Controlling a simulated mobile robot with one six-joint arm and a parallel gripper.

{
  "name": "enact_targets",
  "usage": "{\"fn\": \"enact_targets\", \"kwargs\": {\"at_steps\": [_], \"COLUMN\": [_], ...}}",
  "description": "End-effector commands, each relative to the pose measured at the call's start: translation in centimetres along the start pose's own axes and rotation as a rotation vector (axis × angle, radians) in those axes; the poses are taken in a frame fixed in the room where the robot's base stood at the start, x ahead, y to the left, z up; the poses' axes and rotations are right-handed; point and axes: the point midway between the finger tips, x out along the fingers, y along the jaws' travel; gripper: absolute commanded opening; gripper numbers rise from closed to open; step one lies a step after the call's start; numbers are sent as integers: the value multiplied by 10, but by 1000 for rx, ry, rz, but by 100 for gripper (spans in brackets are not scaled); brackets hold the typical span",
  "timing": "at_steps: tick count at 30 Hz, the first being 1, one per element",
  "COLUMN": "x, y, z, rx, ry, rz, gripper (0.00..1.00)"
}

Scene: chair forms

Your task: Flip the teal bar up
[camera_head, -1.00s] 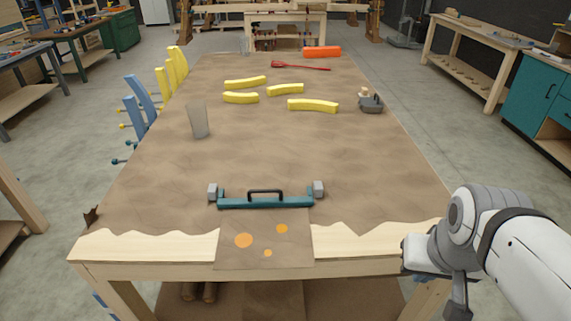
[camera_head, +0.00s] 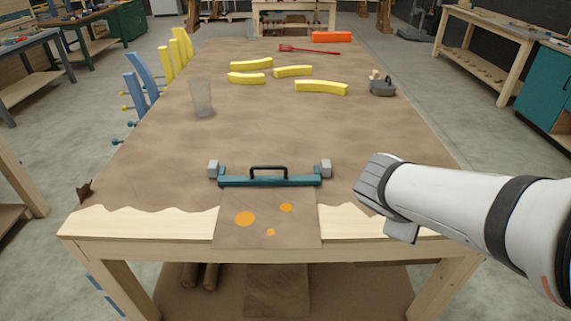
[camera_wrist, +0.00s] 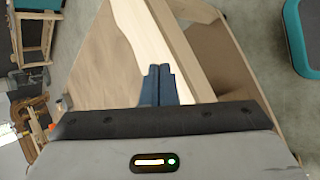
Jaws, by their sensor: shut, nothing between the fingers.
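The teal bar (camera_head: 285,181) lies across the near part of the paper-covered table, in a grey block at each end. A black handle (camera_head: 268,169) stands up from its middle. A brown flap with orange spots (camera_head: 229,232) hangs from the bar over the table's front edge. In the wrist view, my gripper (camera_wrist: 158,72) has its two dark fingers together and empty, over the table's bare wood edge. In the head view my arm reaches in from the right; its end is right of the bar and apart from it, and the fingers do not show.
Several yellow curved pieces (camera_head: 320,88), a grey tool (camera_head: 382,87), a red tool (camera_head: 308,49) and an orange block (camera_head: 332,36) lie farther back. A clear cup (camera_head: 202,98) stands at left. Brown paper (camera_head: 270,125) between cup and bar is clear.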

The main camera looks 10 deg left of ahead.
Motion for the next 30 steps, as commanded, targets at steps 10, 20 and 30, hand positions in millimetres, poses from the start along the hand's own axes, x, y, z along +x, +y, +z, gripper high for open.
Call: {"fn": "enact_targets", "kwargs": {"at_steps": [10, 20, 30], "x": [0, -54, -61], "y": [-4, -69, -73], "z": [-214, -344, -351], "rx": [-1027, -1494, -1527], "ry": [4, 7, 4], "rz": [700, 1181, 1223], "gripper": [0, 0, 0]}}
